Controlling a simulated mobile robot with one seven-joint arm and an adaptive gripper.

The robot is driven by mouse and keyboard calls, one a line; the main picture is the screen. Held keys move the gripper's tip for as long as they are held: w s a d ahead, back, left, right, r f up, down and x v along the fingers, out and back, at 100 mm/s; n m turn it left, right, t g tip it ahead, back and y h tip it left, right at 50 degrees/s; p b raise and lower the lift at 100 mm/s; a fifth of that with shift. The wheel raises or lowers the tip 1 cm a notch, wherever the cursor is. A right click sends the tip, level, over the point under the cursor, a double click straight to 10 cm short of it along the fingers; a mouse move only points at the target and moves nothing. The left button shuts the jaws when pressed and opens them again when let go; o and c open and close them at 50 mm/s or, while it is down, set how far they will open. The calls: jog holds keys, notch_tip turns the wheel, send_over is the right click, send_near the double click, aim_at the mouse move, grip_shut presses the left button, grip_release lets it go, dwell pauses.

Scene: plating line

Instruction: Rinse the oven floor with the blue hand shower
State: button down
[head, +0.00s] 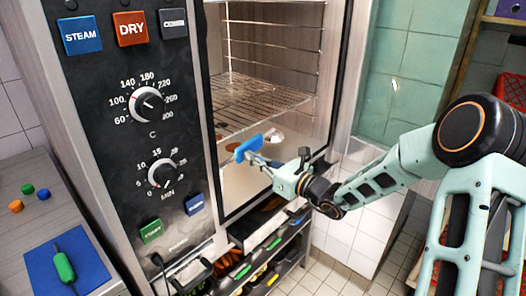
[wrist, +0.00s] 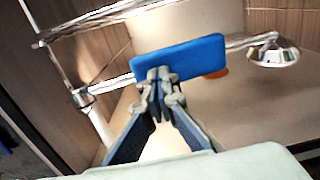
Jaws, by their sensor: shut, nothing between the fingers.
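The hand shower shows in the wrist view as a flat blue grip (wrist: 190,56) with a chrome head (wrist: 273,56) at its right. In the head view its blue part (head: 247,148) is inside the open oven, just beyond my gripper (head: 268,163). In the wrist view my gripper (wrist: 158,88) is shut with nothing held, its fingertips right at the lower edge of the blue grip. I cannot tell whether they touch. The pale oven floor (head: 243,186) lies below. A small orange-brown patch (wrist: 216,73) shows partly behind the blue grip.
A wire rack (head: 250,103) spans the oven above the gripper. The control panel (head: 130,95) stands left of the opening. Trays and tools fill a low shelf (head: 262,262) underneath. A counter at left holds a blue mat (head: 85,262) with a green-handled tool.

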jog(key=b+x, duration=0.2)
jog(key=x, duration=0.8)
dwell(0.8)
jog(key=shift+s, duration=0.1)
dwell(1.8)
jog(key=p+v, duration=0.4)
jog(key=v, duration=2)
dwell(0.9)
jog(key=shift+a, duration=0.1)
